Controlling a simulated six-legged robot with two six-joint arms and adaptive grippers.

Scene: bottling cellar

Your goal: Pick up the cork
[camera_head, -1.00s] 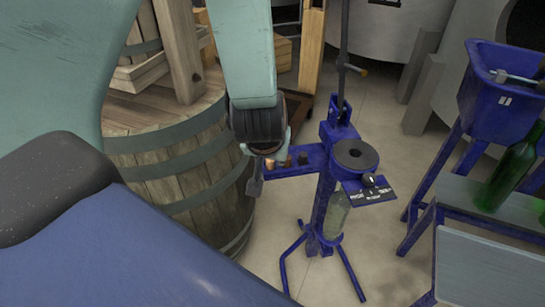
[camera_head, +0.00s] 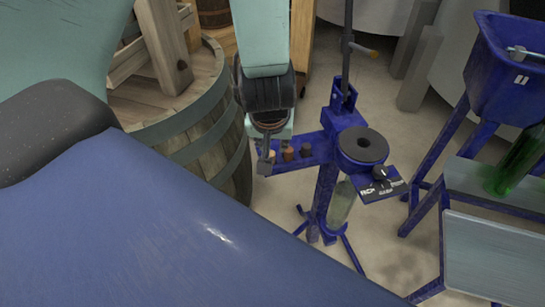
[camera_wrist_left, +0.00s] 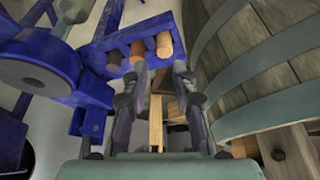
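Several corks stand in a row on the blue arm (camera_head: 316,143) of the corking machine. In the head view a tan cork (camera_head: 288,154) and a reddish-brown cork (camera_head: 305,150) show beside my left gripper (camera_head: 266,150). In the left wrist view the row runs just past my open fingertips (camera_wrist_left: 160,72). There a light brown cork (camera_wrist_left: 164,45) and an orange-brown cork (camera_wrist_left: 138,50) lie ahead of the gap, with a dark cork (camera_wrist_left: 114,60) further left. The fingers stand apart, with no cork between them. My right gripper is not in view.
The corking machine's round black head (camera_head: 362,146) stands right of the corks, with a bottle (camera_head: 341,203) below. A large wooden barrel (camera_head: 215,130) is close on the left. A blue stand with a green bottle (camera_head: 515,165) is at right.

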